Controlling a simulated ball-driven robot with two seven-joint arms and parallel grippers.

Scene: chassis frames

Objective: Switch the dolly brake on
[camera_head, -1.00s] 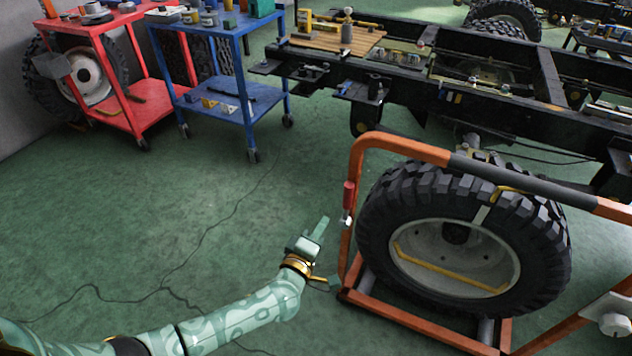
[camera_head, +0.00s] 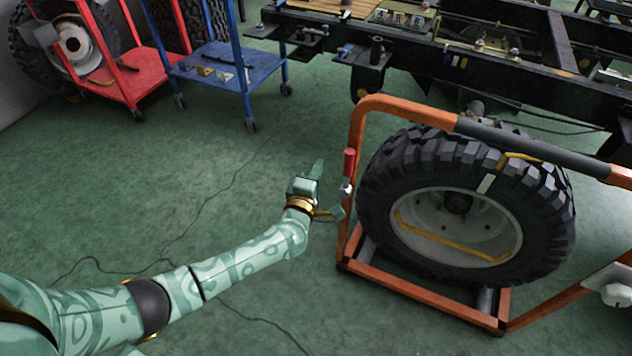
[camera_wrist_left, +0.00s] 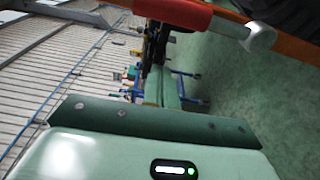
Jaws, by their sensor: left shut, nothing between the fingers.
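The wheel dolly (camera_head: 410,294) is an orange tube frame around a large tyre. A red-gripped lever (camera_head: 349,162) stands roughly upright on its left post, with a silver fitting below the grip. My left gripper (camera_head: 318,168) is shut and empty, fingers pointing up, just left of the lever. A narrow gap shows between them in the head view. In the left wrist view the red lever grip (camera_wrist_left: 175,12) crosses the top, with a silver rounded end, beyond my closed fingers (camera_wrist_left: 163,80). I cannot tell whether they touch. My right gripper is not in view.
The tyre (camera_head: 390,190) fills the dolly. A black chassis frame (camera_head: 490,80) stands behind it. A blue cart (camera_head: 250,65) and a red cart (camera_head: 140,85) stand at the back left. The green floor left of the dolly is open, with thin cables on it.

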